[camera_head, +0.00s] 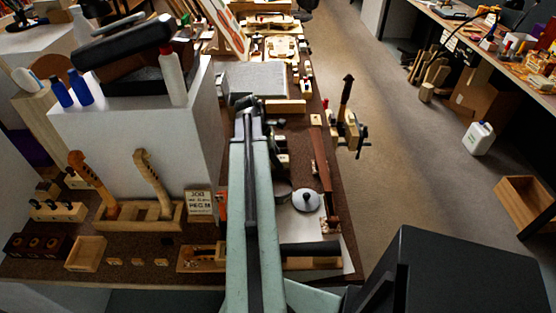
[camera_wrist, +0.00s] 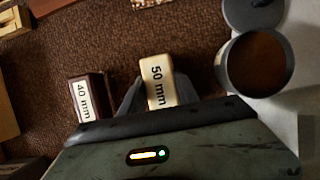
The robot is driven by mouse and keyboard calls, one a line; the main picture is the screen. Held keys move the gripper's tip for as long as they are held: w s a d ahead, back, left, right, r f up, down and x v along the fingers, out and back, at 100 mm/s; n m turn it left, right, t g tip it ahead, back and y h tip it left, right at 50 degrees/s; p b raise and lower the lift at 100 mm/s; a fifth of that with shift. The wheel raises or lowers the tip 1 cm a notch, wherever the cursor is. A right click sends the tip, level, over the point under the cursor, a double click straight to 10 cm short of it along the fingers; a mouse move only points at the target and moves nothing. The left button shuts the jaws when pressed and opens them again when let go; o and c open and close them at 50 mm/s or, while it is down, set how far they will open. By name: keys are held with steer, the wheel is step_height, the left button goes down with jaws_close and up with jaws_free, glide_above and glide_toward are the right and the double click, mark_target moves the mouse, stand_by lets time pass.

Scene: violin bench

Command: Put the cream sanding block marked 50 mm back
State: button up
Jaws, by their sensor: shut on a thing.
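The cream sanding block (camera_wrist: 157,80) marked "50 mm" is in the middle of the wrist view, its label facing the camera. My gripper (camera_wrist: 158,93) is shut on it, with one dark finger on each side. The block's lower end is hidden by my gripper body. A dark brown block (camera_wrist: 87,97) marked "40 mm" stands just left of the left finger, apart from the cream one. In the head view my arm covers the middle of the bench, and I cannot make out the cream block there.
A grey pot (camera_wrist: 255,62) with brown contents is close on the right, with a grey lid (camera_wrist: 253,14) beyond it. Wooden pieces (camera_wrist: 15,20) lie at the upper left. Brown bench surface between them is clear.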

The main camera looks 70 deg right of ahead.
steer(key=o, duration=1.2)
steer(key=shift+f, duration=0.1)
steer(key=shift+r+p, duration=0.4)
steer(key=p+v, duration=1)
steer(key=v, duration=0.1)
steer(key=shift+w+r+p, duration=0.2)
steer(key=shift+p, duration=0.15)
steer(key=shift+a, duration=0.1)
